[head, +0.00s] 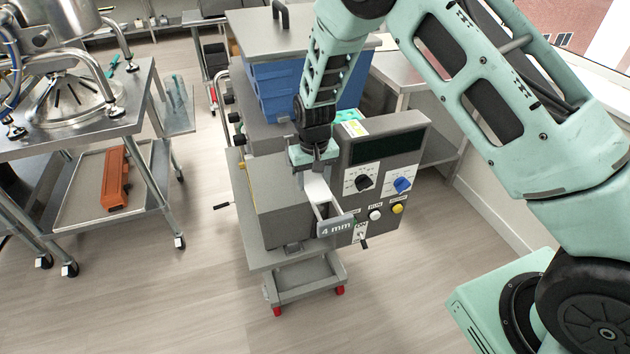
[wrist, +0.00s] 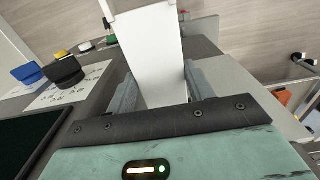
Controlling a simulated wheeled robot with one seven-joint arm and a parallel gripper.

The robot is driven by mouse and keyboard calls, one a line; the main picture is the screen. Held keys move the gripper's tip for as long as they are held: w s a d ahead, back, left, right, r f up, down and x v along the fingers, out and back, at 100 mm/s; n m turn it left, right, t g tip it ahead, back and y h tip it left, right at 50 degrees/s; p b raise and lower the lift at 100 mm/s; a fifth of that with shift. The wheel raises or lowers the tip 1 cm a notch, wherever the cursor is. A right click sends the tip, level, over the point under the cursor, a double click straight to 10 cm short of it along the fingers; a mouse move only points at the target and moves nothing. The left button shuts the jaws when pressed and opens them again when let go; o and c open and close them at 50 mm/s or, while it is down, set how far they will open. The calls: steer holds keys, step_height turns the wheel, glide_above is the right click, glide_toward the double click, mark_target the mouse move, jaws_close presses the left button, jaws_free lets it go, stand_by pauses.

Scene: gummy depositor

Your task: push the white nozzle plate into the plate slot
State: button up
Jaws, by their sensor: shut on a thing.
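The white nozzle plate (head: 318,188) shows as a pale strip just below my gripper (head: 315,168) in the head view. A grey tag reading "4 mm" (head: 336,227) is at its near end. In the wrist view the plate (wrist: 155,55) runs away from my gripper between two grey fingers, and the gripper is shut on it. The plate lies beside the grey depositor body (head: 285,208), close to its control panel. The plate slot cannot be made out; my gripper and the plate cover that area.
The control panel has a black knob (head: 363,183), a blue knob (head: 402,185) and a yellow button (head: 397,209). A blue bin (head: 275,92) stands behind. A steel table (head: 130,110) is at left, with an orange object (head: 116,178) on its lower shelf. Floor in front is clear.

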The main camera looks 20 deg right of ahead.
steer(key=shift+w, duration=1.1)
stand_by(0.6)
steer(key=shift+r, duration=0.1)
steer(key=s, duration=1.4)
steer(key=shift+s+p, duration=0.2)
steer(key=shift+p, duration=0.15)
stand_by(1.4)
stand_by(0.5)
steer(key=shift+w, duration=0.15)
stand_by(0.3)
